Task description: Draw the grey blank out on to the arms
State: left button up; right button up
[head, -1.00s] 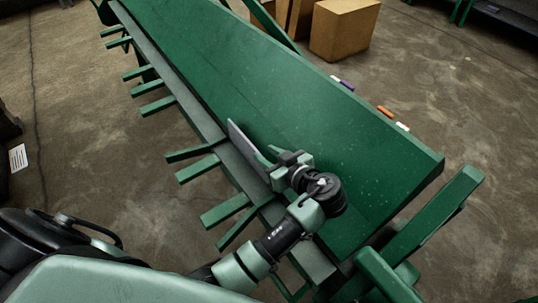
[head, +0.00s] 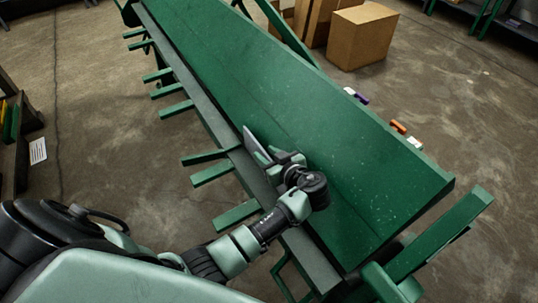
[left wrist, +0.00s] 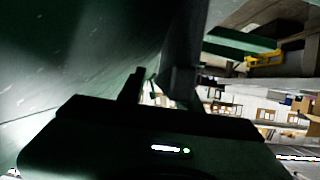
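A thin dark grey plate, which looks like the grey blank (head: 252,143), stands on edge by the grey ledge along the low side of the sloped green bench (head: 330,150). My left gripper (head: 268,156) is right at its near end. Its fingers partly hide the plate, and whether they are clamped on it is not clear. In the left wrist view a dark upright slab (left wrist: 186,50) rises by the fingers. Several green arms (head: 211,172) stick out to the left from the bench's low side. My right gripper is not in view.
Cardboard boxes (head: 362,36) stand on the floor behind the bench. Small coloured items, one orange (head: 398,126), lie along the bench's far edge. A dark shelf unit (head: 18,140) stands at far left. The concrete floor left of the arms is clear.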

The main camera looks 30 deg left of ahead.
pick_arm(q)
grip_shut()
dwell(1.4)
